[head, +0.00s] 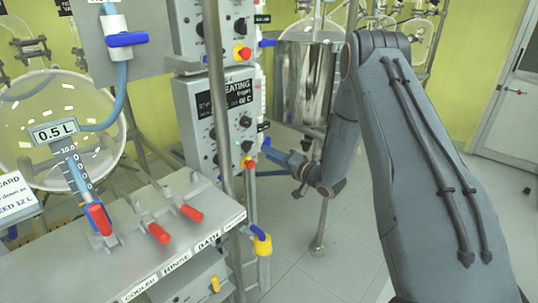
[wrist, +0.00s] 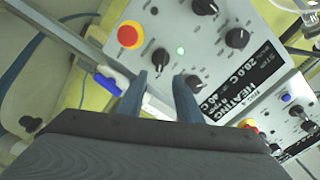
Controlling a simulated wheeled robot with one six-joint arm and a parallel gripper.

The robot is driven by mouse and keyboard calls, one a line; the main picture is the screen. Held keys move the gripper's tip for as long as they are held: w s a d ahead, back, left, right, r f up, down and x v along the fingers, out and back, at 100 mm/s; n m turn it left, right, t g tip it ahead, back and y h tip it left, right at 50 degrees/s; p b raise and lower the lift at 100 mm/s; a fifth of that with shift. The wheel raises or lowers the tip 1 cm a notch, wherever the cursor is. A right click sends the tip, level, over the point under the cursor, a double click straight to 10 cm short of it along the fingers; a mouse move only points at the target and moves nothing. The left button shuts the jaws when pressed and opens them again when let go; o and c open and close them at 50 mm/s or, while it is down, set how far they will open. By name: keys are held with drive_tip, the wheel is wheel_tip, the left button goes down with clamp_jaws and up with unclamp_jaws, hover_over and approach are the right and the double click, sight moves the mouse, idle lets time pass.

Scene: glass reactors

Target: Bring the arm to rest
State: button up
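My arm (head: 418,150) rises from the lower right, bends at a high elbow and comes down to the wrist in front of the glossy metal vessel. My gripper (head: 262,160) points left toward the heating control box (head: 228,118). In the wrist view, the two fingers of my gripper (wrist: 161,80) stand apart with nothing held between them. The heating panel (wrist: 215,50), with its dark knobs and red button, lies beyond the fingertips. I cannot tell how wide the gap to the panel is.
A metal shelf (head: 140,262) with several red-handled levers is at the lower left. A steel post (head: 217,90) stands close to the gripper. The metal vessel (head: 298,85) hangs behind my wrist. Floor (head: 345,240) is open below the arm.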

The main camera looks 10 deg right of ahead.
drive_tip(key=s+d+r+n+g+h+p, duration=0.1)
drive_tip(key=s+d+r+g+h+p, duration=0.15)
drive_tip(key=s+h, duration=0.3)
drive_tip(key=s+d+r+n+g+h+p, duration=0.1)
drive_tip(key=s+d+r+g+h, duration=0.25)
drive_tip(key=s, duration=0.25)
drive_tip(key=s+a+r+n+g, duration=0.1)
drive_tip(key=s+r+g, duration=0.1)
drive_tip(key=s, duration=0.9)
drive_tip(key=s+a+r+n+g+h+p, duration=0.1)
drive_tip(key=s+a+r+g, duration=0.1)
drive_tip(key=s, duration=0.8)
drive_tip(key=s+a+r+n+g+p, duration=0.1)
drive_tip(key=s+g, duration=0.3)
drive_tip(key=s, duration=0.7)
drive_tip(key=shift+s+a+r+g+h, duration=0.2)
drive_tip(key=shift+s+r+g+h, duration=0.1)
drive_tip(key=shift+r, duration=0.15)
